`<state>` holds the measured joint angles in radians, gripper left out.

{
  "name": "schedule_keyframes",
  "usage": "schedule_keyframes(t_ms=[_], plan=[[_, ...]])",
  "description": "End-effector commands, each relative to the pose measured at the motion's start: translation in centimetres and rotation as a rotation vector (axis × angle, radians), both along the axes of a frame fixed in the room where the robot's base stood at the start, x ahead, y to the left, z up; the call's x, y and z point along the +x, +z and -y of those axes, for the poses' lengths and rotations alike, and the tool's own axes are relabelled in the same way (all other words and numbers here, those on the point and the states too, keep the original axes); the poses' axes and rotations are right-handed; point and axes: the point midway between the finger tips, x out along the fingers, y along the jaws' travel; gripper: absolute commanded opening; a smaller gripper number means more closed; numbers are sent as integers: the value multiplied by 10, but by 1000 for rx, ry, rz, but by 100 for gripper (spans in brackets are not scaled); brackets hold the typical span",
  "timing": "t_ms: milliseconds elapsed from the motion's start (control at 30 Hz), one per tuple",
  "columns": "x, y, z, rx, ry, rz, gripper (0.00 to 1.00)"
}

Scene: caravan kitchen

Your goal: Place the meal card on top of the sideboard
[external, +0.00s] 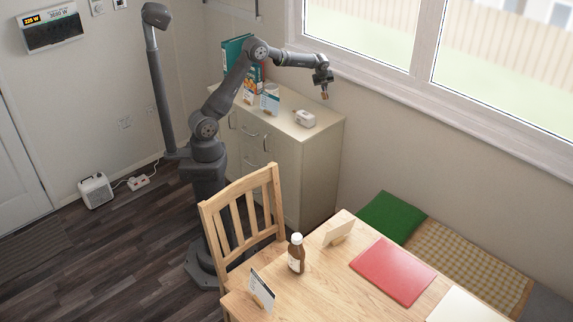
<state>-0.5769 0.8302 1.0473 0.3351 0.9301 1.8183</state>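The sideboard (318,148) is a pale cabinet with drawers and doors against the wall under the window. A small white card with a dark top edge (262,287) stands upright in a wooden holder at the table's near left. A plain beige card-like piece (338,232) stands on the table further back. Another upright card with a blue and white face (269,98) is on the sideboard. I cannot tell which is the meal card. My gripper (324,93) hangs above the sideboard's right end; its small brownish tips do not show whether it is open or shut.
The table (323,292) carries a brown bottle (296,254), a red mat (393,272) and a white sheet (463,307). A wooden chair (240,203) stands between my base and the table.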

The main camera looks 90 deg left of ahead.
Motion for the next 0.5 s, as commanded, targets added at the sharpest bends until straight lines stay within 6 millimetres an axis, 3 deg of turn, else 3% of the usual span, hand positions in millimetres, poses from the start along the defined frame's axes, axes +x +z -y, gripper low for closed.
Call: schedule_keyframes(t_ms=[100,267,333,500], plan=[[-7,2,-30,0,-62,1,0],[-14,5,-55,1,-130,0,0],[-13,-15,-52,-3,-133,-6,0],[-13,-40,-51,-2,-131,-3,0]])
